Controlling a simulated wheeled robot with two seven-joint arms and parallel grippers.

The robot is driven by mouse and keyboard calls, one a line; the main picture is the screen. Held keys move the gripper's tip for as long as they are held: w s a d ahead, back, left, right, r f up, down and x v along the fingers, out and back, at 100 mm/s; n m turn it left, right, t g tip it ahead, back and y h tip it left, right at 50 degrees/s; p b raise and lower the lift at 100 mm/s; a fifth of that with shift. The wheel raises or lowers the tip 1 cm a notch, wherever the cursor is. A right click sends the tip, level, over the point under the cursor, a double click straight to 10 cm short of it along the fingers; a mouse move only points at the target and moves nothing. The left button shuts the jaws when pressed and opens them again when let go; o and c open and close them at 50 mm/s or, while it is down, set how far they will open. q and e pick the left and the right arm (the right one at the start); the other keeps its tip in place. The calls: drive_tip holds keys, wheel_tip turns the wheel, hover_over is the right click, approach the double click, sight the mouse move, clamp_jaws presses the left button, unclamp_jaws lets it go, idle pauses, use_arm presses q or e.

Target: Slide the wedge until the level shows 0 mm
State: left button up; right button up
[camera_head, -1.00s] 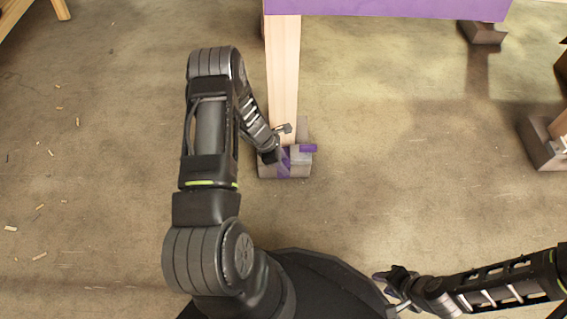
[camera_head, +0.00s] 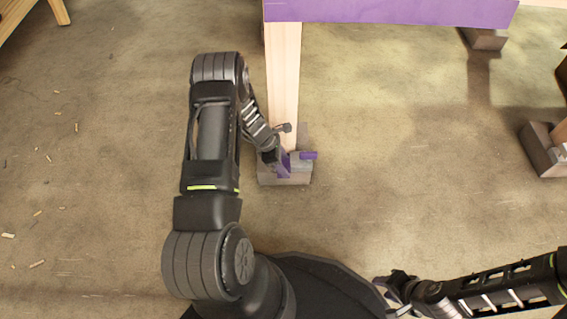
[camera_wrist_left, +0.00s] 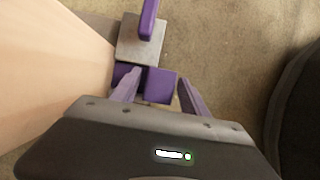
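A grey block assembly (camera_head: 298,180) with purple parts stands on the floor at the foot of a pale wooden leg (camera_head: 284,85). A purple bar (camera_head: 309,156) juts right from it; in the left wrist view the purple bar (camera_wrist_left: 148,18) lies across the grey block (camera_wrist_left: 140,42). My left gripper (camera_head: 282,165) is low beside the leg. In the left wrist view its fingers (camera_wrist_left: 160,78) stand apart on either side of a purple block (camera_wrist_left: 161,86), with a gap visible at the left. My right gripper (camera_head: 392,283) is far from the leg, its fingers unclear. No level reading is visible.
The leg carries a purple-faced tabletop edge (camera_head: 390,10). Another grey block (camera_head: 545,150) stands at the right, and one more (camera_head: 484,38) at the back. The floor between is clear, with wood shavings (camera_head: 38,213) at the left.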

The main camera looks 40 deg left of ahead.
use_arm(q)
drive_tip(key=shift+o, duration=0.4)
drive_tip(key=p+v, duration=0.3)
drive_tip(key=v, duration=0.4)
drive_tip(key=shift+s+r, duration=0.2)
drive_tip(key=shift+r, duration=0.1)
drive_tip(key=shift+a, duration=0.1)
